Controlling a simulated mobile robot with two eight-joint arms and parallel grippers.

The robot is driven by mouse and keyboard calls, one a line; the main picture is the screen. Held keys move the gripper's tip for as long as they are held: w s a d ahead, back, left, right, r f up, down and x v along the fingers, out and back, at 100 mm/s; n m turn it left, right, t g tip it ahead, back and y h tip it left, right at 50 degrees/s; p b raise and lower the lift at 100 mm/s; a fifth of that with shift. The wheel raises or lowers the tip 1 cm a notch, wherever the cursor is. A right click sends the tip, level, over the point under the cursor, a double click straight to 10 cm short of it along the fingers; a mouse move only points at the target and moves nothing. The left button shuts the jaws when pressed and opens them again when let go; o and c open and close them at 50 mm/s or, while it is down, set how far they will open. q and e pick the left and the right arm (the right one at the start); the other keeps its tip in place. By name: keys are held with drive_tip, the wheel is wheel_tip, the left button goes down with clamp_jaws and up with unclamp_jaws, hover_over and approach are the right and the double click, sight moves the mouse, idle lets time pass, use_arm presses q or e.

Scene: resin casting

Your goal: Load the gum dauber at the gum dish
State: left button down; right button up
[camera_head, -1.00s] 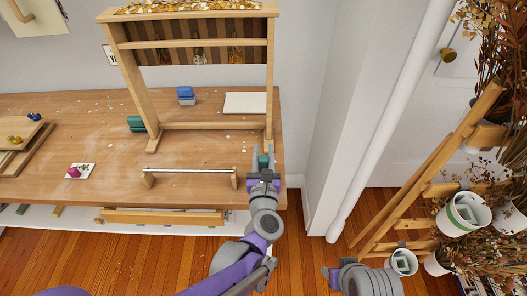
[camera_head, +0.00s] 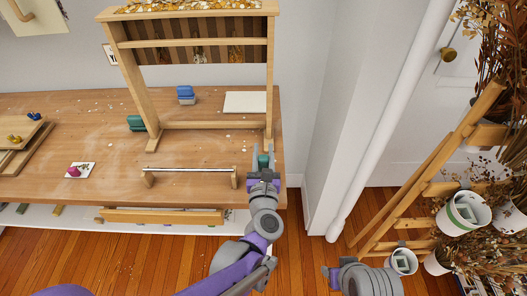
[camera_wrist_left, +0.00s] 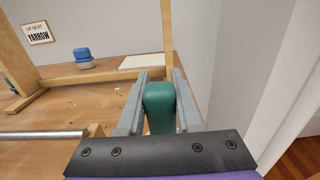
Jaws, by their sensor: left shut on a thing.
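My left gripper (camera_head: 263,161) is at the right end of the wooden bench, near the foot of the frame's right post. It is shut on a green rounded handle, which I take to be the gum dauber (camera_wrist_left: 160,106); it shows between the grey fingers in the left wrist view. The dauber's lower end is hidden, so I cannot tell whether it touches anything. I cannot make out the gum dish for certain. Part of my right arm (camera_head: 368,280) is low in the head view, off the bench; its jaws are unclear.
A wooden frame (camera_head: 203,126) stands on the bench (camera_head: 110,150). A white tile (camera_head: 245,102), a blue block (camera_head: 185,92) and a green item (camera_head: 136,123) lie near it. A metal bar (camera_head: 190,170) on wooden supports is left of my left gripper. Flower buckets (camera_head: 403,262) stand right.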

use_arm(q)
wheel_tip(320, 180, up, 7)
drive_tip(key=p, duration=0.5)
idle(0.4)
idle(0.5)
